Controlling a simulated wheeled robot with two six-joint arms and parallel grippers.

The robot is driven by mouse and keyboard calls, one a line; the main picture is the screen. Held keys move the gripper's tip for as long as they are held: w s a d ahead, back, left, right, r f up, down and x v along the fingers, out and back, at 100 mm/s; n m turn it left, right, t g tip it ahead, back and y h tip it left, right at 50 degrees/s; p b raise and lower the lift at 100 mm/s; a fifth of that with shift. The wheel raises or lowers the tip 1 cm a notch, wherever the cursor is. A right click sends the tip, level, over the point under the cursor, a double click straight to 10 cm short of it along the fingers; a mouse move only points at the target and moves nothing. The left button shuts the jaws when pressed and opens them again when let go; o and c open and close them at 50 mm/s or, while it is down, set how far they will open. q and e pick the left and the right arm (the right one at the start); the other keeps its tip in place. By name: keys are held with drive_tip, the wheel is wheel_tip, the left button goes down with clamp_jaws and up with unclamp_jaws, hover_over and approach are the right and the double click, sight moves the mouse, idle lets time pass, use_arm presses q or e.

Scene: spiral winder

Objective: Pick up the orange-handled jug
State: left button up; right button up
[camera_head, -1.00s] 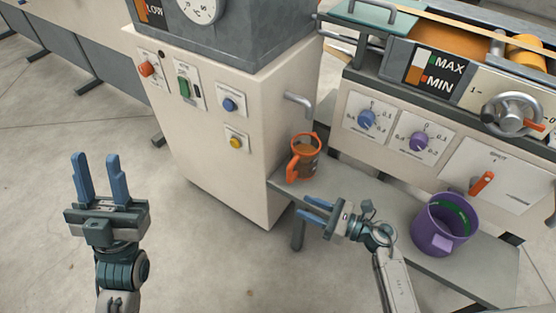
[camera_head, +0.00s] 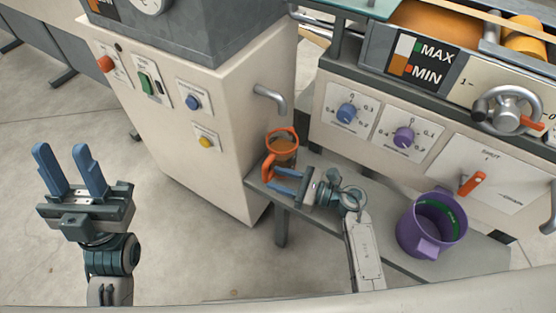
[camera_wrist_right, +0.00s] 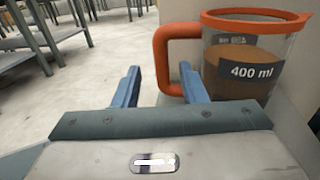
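The orange-handled jug (camera_head: 284,148) stands upright on the grey bench, against the cream cabinet and below its spout. It is clear, with an orange rim and brown contents. In the right wrist view the jug (camera_wrist_right: 245,75) shows a "400 ml" label, with its orange handle (camera_wrist_right: 160,50) pointing left. My right gripper (camera_head: 272,180) is open at the jug's handle side. In the right wrist view its blue fingers (camera_wrist_right: 160,86) stand apart, with the handle's lower part between or just beyond them; contact is unclear. My left gripper (camera_head: 62,165) is open and empty, raised at the left.
A purple jug (camera_head: 432,228) stands on the grey bench (camera_head: 385,240) to the right of my right arm. The cream cabinet (camera_head: 185,150) with its spout (camera_head: 272,97) rises behind the orange-handled jug. The control panel (camera_head: 400,135) is behind the bench. Open floor lies at left.

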sight(265, 173)
drive_tip(key=x, duration=0.4)
drive_tip(key=shift+w+a+r, duration=0.15)
drive_tip(key=shift+w+a, duration=0.05)
drive_tip(key=shift+a, duration=0.05)
drive_tip(key=shift+c, duration=0.5)
clamp_jaws()
drive_tip(key=shift+r, duration=0.1)
